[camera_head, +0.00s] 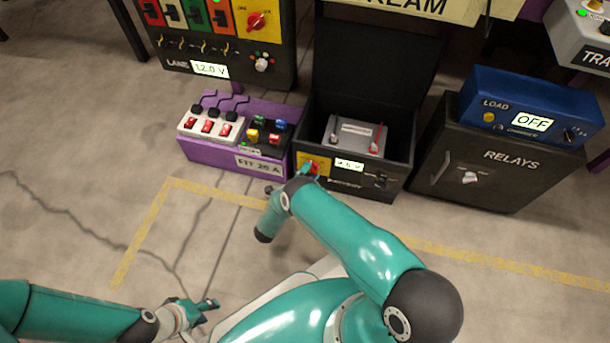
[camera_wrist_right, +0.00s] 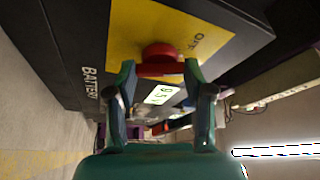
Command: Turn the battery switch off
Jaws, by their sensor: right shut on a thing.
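The battery switch is a red rotary knob (camera_head: 314,168) on a yellow plate on the front of the black battery box (camera_head: 398,184). In the right wrist view the red knob (camera_wrist_right: 160,60) sits between the two fingertips of my right gripper (camera_wrist_right: 160,76), which is shut on it. The word OFF is on the yellow plate (camera_wrist_right: 190,27) beside the knob. In the head view my right arm hides much of that gripper. My left gripper (camera_head: 208,305) is low at the left, away from the box; its opening is too small to tell.
A grey battery (camera_head: 355,132) sits in the open box. A purple fuse tray (camera_head: 205,155) stands left of it, a dark relay cabinet (camera_head: 500,175) with a blue load unit (camera_head: 530,105) right. A lane panel (camera_head: 230,85) stands behind. The floor in front is clear.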

